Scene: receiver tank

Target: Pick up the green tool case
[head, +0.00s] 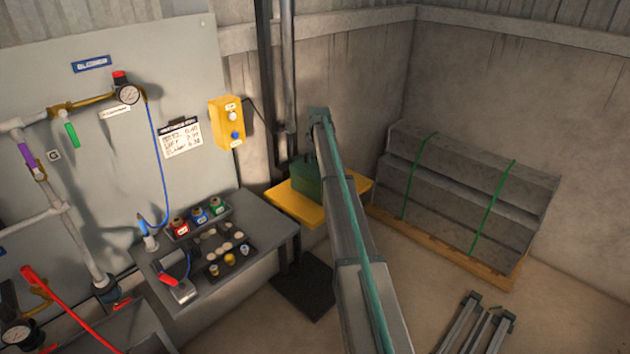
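The green tool case (304,182) sits on a yellow platform (290,207) beside a dark vertical post. A long grey arm with a teal stripe, which seems to be mine, passes in front of the case and hides its right side. A small dark part shows just above the case, and I cannot tell whether it is a handle or something else.
Left of the platform is a grey bench (268,220) with small coloured containers, below a wall panel (190,60) with pipes and gauges. A yellow button box (227,122) hangs nearby. Strapped grey blocks (465,190) on a wooden pallet (440,246) stand at right.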

